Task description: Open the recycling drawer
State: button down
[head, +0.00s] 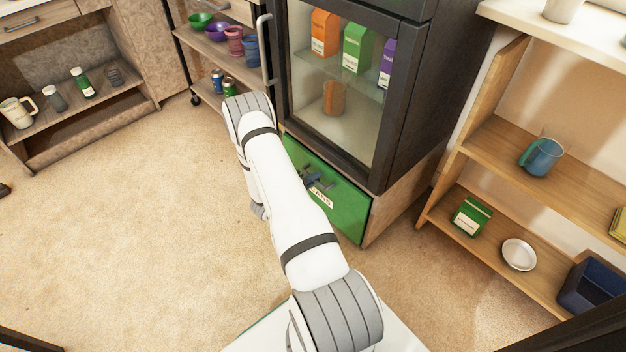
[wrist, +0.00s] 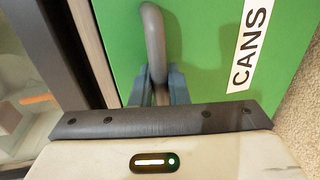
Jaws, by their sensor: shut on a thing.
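The recycling drawer (head: 347,218) is the green front below the glass-door fridge, with a white label (head: 321,199) that reads CANS in the wrist view (wrist: 250,45). The drawer front looks flush with the wooden cabinet around it. Its grey bar handle (wrist: 153,35) stands out from the green face in the wrist view. My gripper (wrist: 156,82) is shut on the handle, with a finger on each side of the bar. In the head view my white arm hides the left part of the drawer and most of my gripper (head: 315,181).
The dark-framed fridge (head: 398,100) with cartons stands directly above the drawer. A wooden shelf unit (head: 480,155) stands to the right, with a mug and a green box. A wheeled cart (head: 205,45) is at the left. Carpet (head: 130,230) in front is clear.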

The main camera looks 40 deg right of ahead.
jog(key=f+p+v, duration=0.1)
jog(key=f+v, duration=0.1)
jog(key=v, duration=1.2)
jog(key=a+f+p+v, duration=0.1)
jog(key=f+v, duration=0.2)
jog(key=v, duration=1.1)
jog(key=shift+a, duration=0.35)
jog(key=shift+s+f, duration=0.1)
jog(key=c, duration=1.8)
grip_release()
jog(key=shift+a, duration=0.1)
jog(key=p+v, duration=0.2)
jog(key=v, duration=0.5)
jog(key=shift+a, duration=0.3)
